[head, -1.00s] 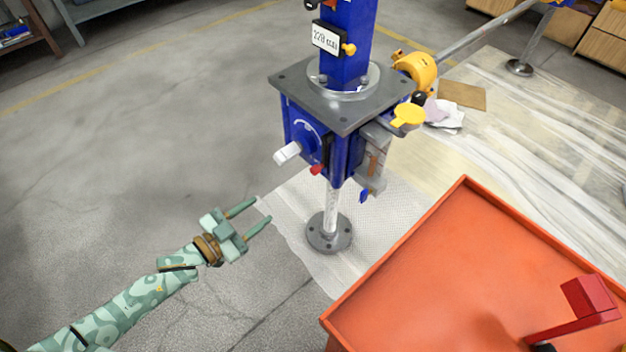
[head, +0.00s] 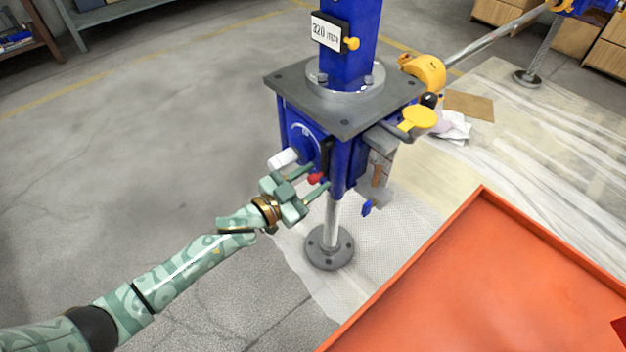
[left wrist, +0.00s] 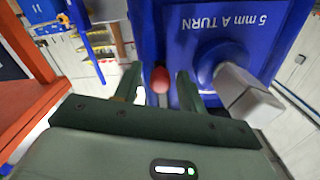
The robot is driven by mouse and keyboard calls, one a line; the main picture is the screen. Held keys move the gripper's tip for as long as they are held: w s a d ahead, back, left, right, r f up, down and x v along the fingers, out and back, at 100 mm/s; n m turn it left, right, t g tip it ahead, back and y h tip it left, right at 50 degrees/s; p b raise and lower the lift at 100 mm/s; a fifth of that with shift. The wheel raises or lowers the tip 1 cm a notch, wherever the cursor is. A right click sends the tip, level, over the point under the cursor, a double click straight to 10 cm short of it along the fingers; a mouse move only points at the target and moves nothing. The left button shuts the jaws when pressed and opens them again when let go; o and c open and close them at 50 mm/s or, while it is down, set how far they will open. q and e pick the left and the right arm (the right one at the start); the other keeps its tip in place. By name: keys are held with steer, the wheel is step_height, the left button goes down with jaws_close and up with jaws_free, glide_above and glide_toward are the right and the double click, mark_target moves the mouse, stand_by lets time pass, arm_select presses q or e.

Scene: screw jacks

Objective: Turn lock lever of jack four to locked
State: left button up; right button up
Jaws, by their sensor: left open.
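The blue jack (head: 349,165) has a grey top plate and a lever with a red knob (head: 315,179) on its near side. I take this to be the lock lever; no jack number is readable. My left gripper (head: 320,176) is open at the jack's side, its fingers pointing at the lever. In the left wrist view the red knob (left wrist: 160,79) sits between the two open fingers (left wrist: 158,82). I cannot tell whether either finger touches it. The lever's arm is mostly hidden behind the knob. My right gripper is out of view.
A white crank handle (head: 284,159) sticks out just above my left gripper; it also shows in the left wrist view (left wrist: 248,98). An orange-red tray (head: 510,285) fills the lower right. A yellow part (head: 418,119) juts from the jack's right. The floor at left is clear.

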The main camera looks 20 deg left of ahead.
arm_select(q)
steer(key=shift+w+d, duration=0.1)
jaws_close()
